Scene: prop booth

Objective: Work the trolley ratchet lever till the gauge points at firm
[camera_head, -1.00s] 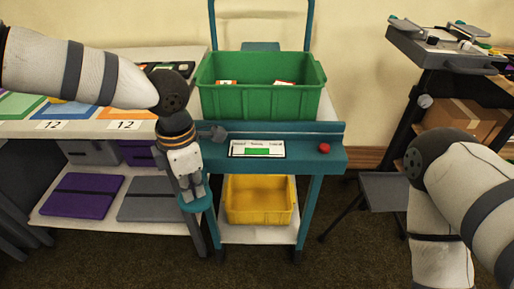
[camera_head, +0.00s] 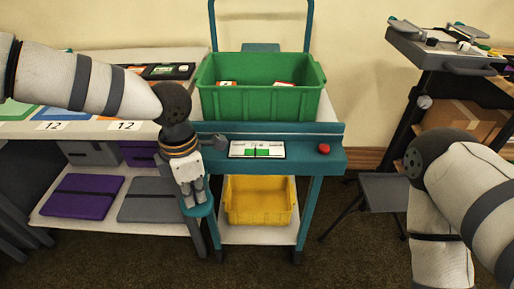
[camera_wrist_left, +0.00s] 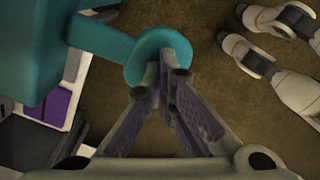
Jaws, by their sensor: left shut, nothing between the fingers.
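The trolley (camera_head: 325,160) is teal, with a front panel carrying a gauge plate (camera_head: 236,149). The plate has a green block with a thin dark line across it; its lettering is too small to read. A small grey knobbed part (camera_head: 220,142) sits left of the gauge, beside my left wrist. My left gripper (camera_head: 190,203) points down at the trolley's left front corner and is shut and empty. In the left wrist view its fingertips (camera_wrist_left: 165,72) meet at a teal ring-ended part (camera_wrist_left: 110,42), overlapping the ring; contact is unclear. My right gripper is out of view.
A green crate (camera_head: 262,102) stands on the trolley top and a yellow bin (camera_head: 260,205) on its lower shelf. A red button (camera_head: 324,148) is right of the gauge. A shelf table (camera_head: 80,129) stands close on the left, a dark stand (camera_head: 425,50) on the right.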

